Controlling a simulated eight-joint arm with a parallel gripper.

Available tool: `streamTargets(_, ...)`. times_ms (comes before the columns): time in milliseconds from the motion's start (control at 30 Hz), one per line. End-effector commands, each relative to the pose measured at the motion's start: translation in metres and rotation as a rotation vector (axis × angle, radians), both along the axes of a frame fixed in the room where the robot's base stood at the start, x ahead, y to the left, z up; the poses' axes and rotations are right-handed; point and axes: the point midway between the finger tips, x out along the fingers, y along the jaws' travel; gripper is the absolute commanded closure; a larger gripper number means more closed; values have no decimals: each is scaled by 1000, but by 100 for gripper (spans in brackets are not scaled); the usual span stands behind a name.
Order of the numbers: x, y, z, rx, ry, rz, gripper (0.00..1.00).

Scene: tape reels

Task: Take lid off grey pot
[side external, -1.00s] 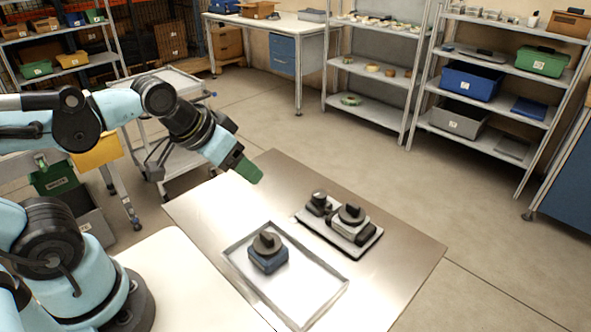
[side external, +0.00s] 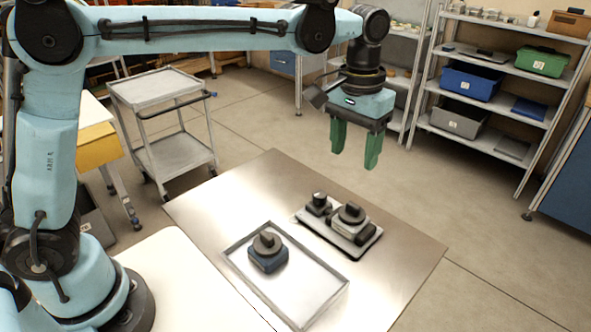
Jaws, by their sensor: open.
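The grey pot (side external: 341,229) stands on a small light tray on the metal table, with its dark round knobbed lid (side external: 351,214) on top. My gripper (side external: 355,160) has two green fingers pointing down, apart and empty. In the picture it is straight above the grey pot, with a clear gap between the fingertips and the lid. The pot's lower right side is partly hidden by a dark item.
A small dark lidded item (side external: 319,204) and a dark block (side external: 366,235) sit close beside the pot on the small tray (side external: 372,246). A blue pot (side external: 268,262) with a dark lid stands in a larger metal tray (side external: 313,310). The table's right part is bare.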

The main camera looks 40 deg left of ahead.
Motion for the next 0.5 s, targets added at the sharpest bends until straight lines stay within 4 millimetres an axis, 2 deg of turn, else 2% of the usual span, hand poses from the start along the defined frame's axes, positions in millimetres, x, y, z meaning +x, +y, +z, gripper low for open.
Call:
streamTargets(233, 5, -9, -13, 9, 27, 0, 38)
streamTargets(500, 5, -8, -55, 9, 26, 0, 38)
